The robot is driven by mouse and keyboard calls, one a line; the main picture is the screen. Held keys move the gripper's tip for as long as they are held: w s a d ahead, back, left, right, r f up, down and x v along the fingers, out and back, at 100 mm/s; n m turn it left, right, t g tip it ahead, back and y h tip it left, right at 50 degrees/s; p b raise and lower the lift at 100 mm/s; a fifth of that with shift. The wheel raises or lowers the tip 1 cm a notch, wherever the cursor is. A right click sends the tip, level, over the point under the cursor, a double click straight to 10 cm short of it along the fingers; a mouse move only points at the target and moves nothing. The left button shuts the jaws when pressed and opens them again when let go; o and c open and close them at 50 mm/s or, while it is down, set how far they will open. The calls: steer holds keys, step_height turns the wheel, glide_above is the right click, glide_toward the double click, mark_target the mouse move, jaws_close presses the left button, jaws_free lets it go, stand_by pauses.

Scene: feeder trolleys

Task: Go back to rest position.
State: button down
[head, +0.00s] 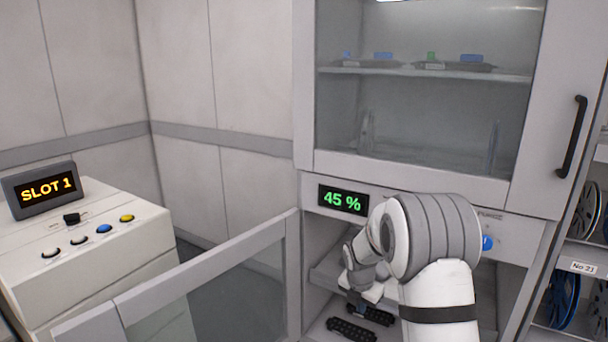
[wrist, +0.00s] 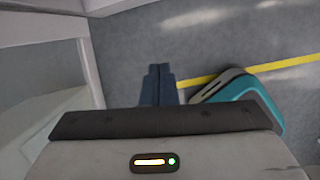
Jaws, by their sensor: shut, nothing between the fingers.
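My gripper (wrist: 158,84) shows in the wrist view as two dark fingers pressed together with nothing between them. Below them in that view is grey floor (wrist: 130,60). In the head view my white and grey arm reaches toward the open lower part of a cabinet (head: 310,185).
The lower glass door (head: 290,225) stands open at left. Dark parts (head: 352,330) lie inside the lower compartment. A display (head: 343,200) reads 45 %. A button console (head: 110,215) with a SLOT 1 sign (head: 46,189) stands left; reel shelves (head: 585,268) stand right.

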steer(key=s+r+m+p, duration=0.4)
steer(key=s+r+m, duration=0.9)
steer(key=s+r, duration=0.4)
steer(key=s+r+m+p, duration=0.1)
steer(key=s+r+m, duration=0.2)
steer(key=s+m, duration=0.4)
steer(key=s+r+m+y+p, duration=0.1)
steer(key=s+r+m, duration=0.3)
steer(key=s+m, duration=0.4)
steer(key=shift+s+a+p, duration=0.2)
steer(key=shift+s+p, duration=0.55)
steer(key=shift+s, duration=0.2)
